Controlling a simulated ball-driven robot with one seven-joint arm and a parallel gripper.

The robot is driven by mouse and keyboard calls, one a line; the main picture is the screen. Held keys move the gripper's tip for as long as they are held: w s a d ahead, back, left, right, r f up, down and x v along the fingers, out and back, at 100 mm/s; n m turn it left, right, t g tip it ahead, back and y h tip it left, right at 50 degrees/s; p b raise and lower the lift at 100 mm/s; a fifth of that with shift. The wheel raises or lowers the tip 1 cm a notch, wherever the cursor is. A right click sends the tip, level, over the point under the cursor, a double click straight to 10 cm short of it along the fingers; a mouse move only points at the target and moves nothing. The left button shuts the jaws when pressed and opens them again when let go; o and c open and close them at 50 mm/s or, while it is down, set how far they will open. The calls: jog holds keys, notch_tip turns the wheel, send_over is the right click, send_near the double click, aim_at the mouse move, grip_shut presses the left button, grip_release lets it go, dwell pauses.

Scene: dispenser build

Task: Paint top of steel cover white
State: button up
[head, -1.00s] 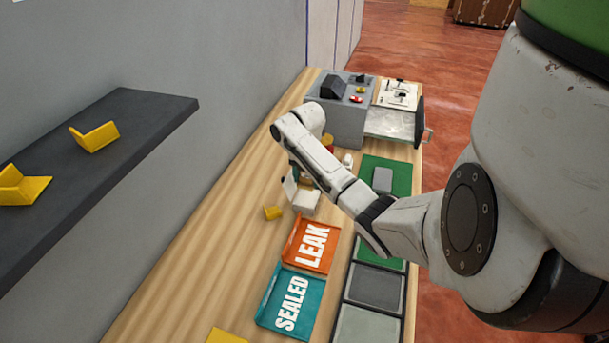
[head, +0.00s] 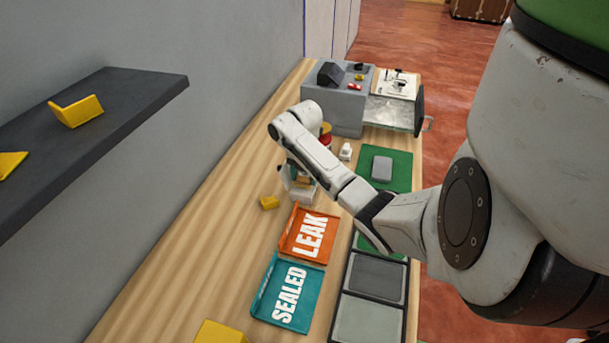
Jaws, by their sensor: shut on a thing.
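A grey rounded block, which looks like the steel cover (head: 382,168), lies flat on the green mat (head: 399,157) at the right side of the bench. Its top looks grey. My gripper (head: 300,184) is low over the bench behind the orange tray, left of the cover and apart from it. My forearm partly covers it. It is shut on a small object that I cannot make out. A small white item (head: 346,151) stands between my arm and the mat.
The orange LEAK tray (head: 290,251) and teal SEALED tray (head: 262,297) lie in front. A grey machine (head: 345,108) and a metal drawer (head: 392,114) stand at the back. Yellow brackets sit on the dark shelf (head: 130,95).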

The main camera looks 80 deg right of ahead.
aim_at(304, 174)
jog(key=shift+f+b, duration=0.3)
jog(key=shift+f, duration=0.2)
dwell(0.7)
jog(key=shift+r, duration=0.1)
dwell(0.4)
notch_tip(304, 174, up, 5)
jog(key=p, duration=0.4)
jog(key=shift+f+p, duration=0.2)
jog(key=shift+p, duration=0.2)
jog(key=shift+r+p, duration=0.6)
jog(key=shift+r, duration=0.55)
jog(key=shift+f, duration=0.1)
jog(key=shift+d+f+b, duration=0.1)
jog(key=shift+f+b, duration=1.7)
jog(key=shift+f, duration=1.2)
jog(key=shift+f+b, duration=0.35)
jog(key=shift+f, duration=0.15)
